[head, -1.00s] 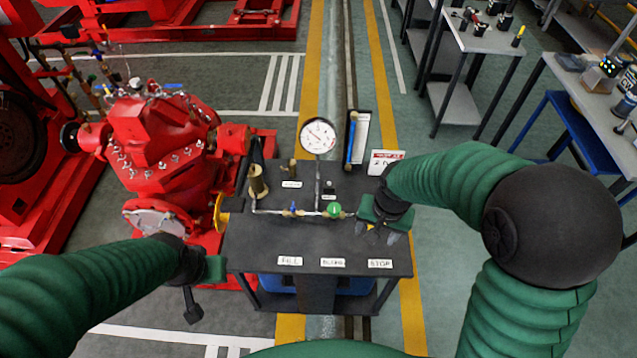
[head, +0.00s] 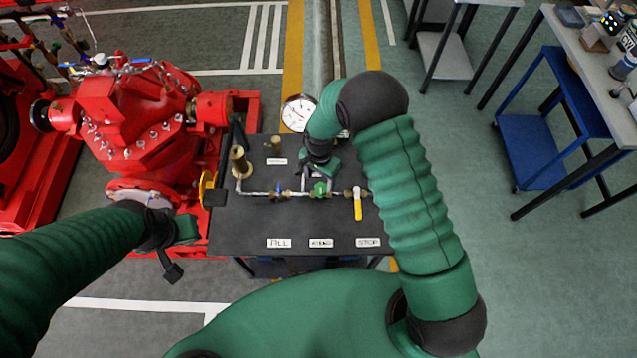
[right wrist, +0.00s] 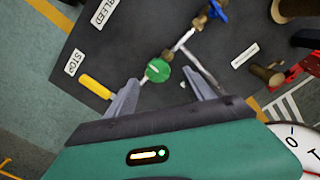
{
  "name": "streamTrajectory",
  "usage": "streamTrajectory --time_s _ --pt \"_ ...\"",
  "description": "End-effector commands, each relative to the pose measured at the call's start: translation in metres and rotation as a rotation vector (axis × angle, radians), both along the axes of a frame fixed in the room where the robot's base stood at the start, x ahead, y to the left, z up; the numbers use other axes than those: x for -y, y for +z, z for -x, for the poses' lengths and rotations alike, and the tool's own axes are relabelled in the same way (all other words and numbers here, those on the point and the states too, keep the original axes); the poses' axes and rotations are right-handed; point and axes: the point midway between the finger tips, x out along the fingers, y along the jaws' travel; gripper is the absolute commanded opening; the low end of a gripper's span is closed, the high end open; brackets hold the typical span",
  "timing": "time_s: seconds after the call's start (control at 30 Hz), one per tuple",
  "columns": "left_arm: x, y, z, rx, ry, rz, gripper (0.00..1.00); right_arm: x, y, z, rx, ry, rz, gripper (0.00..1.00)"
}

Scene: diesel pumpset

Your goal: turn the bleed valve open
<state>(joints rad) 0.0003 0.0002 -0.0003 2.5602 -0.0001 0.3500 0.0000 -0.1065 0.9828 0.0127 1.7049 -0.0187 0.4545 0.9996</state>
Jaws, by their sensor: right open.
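The bleed valve's green round knob (head: 320,189) sits on the pipe above the BLEED label (head: 320,243). In the right wrist view the green knob (right wrist: 158,70) shows in the gap between the two fingers, just beyond the fingertips. My right gripper (head: 317,176) is open over the pipe, close behind the knob in the head view; it also shows in the right wrist view (right wrist: 163,88). I see no clear contact with the knob. My left gripper (head: 174,252) is at the left, beside the bench and away from the valve; its jaws are unclear.
A blue valve (head: 278,194) is left of the knob and a yellow lever (head: 358,205) is right of it. A gauge (head: 298,113) stands behind my right gripper. A red pump (head: 140,110) stands at left.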

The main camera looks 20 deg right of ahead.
Motion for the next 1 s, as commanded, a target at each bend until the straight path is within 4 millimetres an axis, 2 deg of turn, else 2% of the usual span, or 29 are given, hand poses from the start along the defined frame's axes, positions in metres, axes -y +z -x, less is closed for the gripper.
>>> streamTrajectory --time_s 0.1,0.23,0.37,0.57,0.67,1.0 --pt "0.0 0.007 0.0 0.001 -0.001 0.0 0.0 0.0 -0.025 0.002 -0.003 -0.001 0.0 0.62" --pt "0.0 0.01 0.0 0.001 -0.001 0.0 0.0 -0.002 -0.044 0.002 0.001 0.001 0.002 0.62" --pt "0.0 0.01 0.0 0.001 -0.001 0.0 0.0 -0.002 -0.052 0.002 0.003 0.001 0.002 0.62" --pt "0.0 0.01 0.0 0.0 0.0 0.0 0.0 -0.003 -0.053 0.0 0.003 0.001 0.003 0.62" --pt "0.0 0.01 0.0 0.0 0.0 0.0 0.0 -0.002 -0.053 0.0 0.002 0.001 0.002 0.51" --pt "0.0 0.01 0.0 0.0 -0.001 0.0 0.0 -0.001 -0.052 -0.001 0.006 0.0 0.002 0.07"
